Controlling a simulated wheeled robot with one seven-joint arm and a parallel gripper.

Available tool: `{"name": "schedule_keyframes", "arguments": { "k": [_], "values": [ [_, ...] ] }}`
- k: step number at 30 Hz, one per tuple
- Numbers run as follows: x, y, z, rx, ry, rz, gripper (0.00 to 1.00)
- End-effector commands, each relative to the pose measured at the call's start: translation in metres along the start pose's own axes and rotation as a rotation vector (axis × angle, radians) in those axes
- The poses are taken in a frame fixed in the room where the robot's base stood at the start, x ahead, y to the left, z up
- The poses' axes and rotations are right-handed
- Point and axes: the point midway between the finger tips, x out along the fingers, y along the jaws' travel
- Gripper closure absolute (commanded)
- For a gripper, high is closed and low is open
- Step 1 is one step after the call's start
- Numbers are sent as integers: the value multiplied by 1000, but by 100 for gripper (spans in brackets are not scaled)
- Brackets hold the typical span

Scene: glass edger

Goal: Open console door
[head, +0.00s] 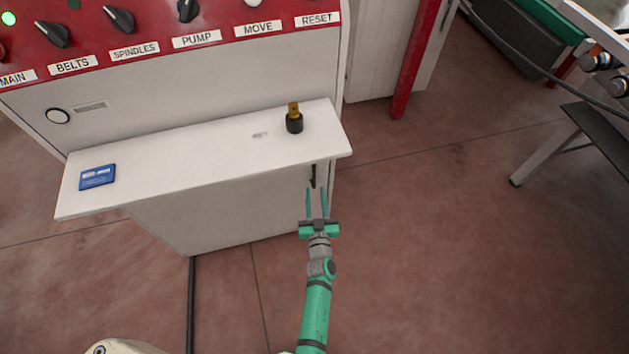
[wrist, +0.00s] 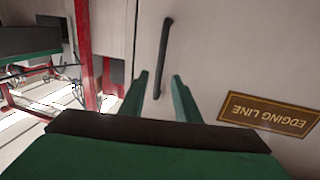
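The console door (head: 220,220) is the pale panel below the white shelf, and it appears shut. Its black bar handle (head: 313,176) is near the door's right edge, and it shows in the wrist view (wrist: 162,57) as a dark, slightly slanted bar. My gripper (head: 316,190) is open, with its two green fingers pointing at the handle. In the wrist view my gripper (wrist: 160,85) has the handle's lower end between the fingertips in the picture. I cannot tell whether the fingers reach around it. Nothing is seen touching the handle.
A white shelf (head: 180,165) juts out above the door, bearing a blue card (head: 97,177) and a black-and-brass object (head: 294,118). An "EDGING LINE" plate (wrist: 268,114) is on the panel. A red post (head: 415,60) stands behind.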

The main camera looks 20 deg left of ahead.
Motion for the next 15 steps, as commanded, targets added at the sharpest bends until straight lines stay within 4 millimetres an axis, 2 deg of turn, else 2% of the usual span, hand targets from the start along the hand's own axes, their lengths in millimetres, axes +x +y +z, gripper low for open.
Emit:
{"name": "schedule_keyframes", "arguments": {
  "k": [1,6,15],
  "values": [
    [11,1,-1,-2,2,0,71],
    [37,1,0,-2,0,1,71],
    [60,-1,0,-1,-1,-1,71]
  ]
}}
